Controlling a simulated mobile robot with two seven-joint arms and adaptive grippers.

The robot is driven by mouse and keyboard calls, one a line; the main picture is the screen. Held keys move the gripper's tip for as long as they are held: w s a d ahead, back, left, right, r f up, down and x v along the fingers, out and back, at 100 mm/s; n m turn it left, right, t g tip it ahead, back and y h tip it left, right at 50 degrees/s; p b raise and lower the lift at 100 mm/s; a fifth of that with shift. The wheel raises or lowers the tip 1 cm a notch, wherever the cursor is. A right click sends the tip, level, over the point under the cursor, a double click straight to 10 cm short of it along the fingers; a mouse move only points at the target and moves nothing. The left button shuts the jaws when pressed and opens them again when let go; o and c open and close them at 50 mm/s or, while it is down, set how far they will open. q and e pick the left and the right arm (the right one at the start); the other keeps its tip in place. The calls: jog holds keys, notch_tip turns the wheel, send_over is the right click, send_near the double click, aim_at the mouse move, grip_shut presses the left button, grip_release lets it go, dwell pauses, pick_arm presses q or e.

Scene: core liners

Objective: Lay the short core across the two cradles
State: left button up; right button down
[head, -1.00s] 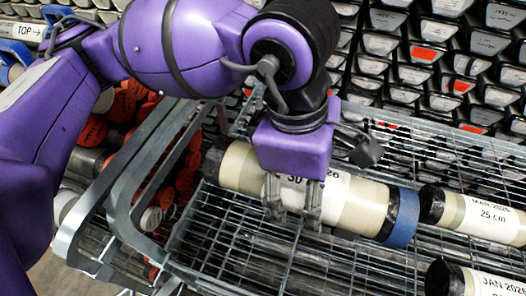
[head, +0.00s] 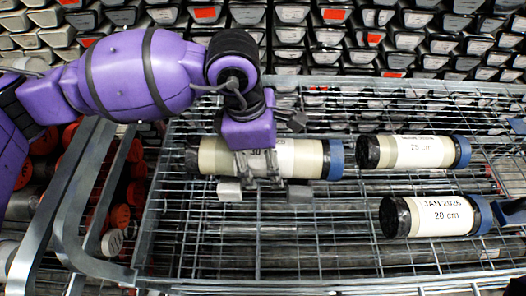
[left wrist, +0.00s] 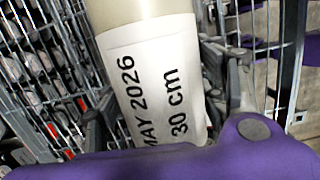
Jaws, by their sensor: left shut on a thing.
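Three labelled cores with dark left ends and blue right ends lie in a wire-mesh basket. My left gripper (head: 262,178) reaches over the 30 cm core (head: 305,157) and is shut on it, its fingers beside the core. In the left wrist view the core's label (left wrist: 155,85) reads "MAY 2026, 30 cm". The 25 cm core (head: 415,152) lies to its right. The 20 cm core (head: 437,215), the shortest, lies nearer the front. Dark parts at the right edge may be my right gripper (head: 508,212), cut off.
The mesh basket (head: 215,262) has free room at its front left. Grey rails (head: 60,205) and orange-red capped cores (head: 120,216) stand to its left. Racked trays (head: 300,35) fill the back.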

pick_arm(q)
jog(key=shift+w+f, duration=0.1)
jog(key=shift+f, duration=0.3)
jog(key=shift+d, duration=0.1)
jog(key=shift+f, duration=0.4)
jog(key=o, duration=2.1)
jog(key=r, duration=0.4)
jog(key=a+r, duration=0.1)
jog(key=r, duration=0.3)
jog(key=a+r, duration=0.1)
jog(key=r, duration=0.3)
jog(key=shift+a+r, duration=0.15)
jog(key=shift+r, duration=0.05)
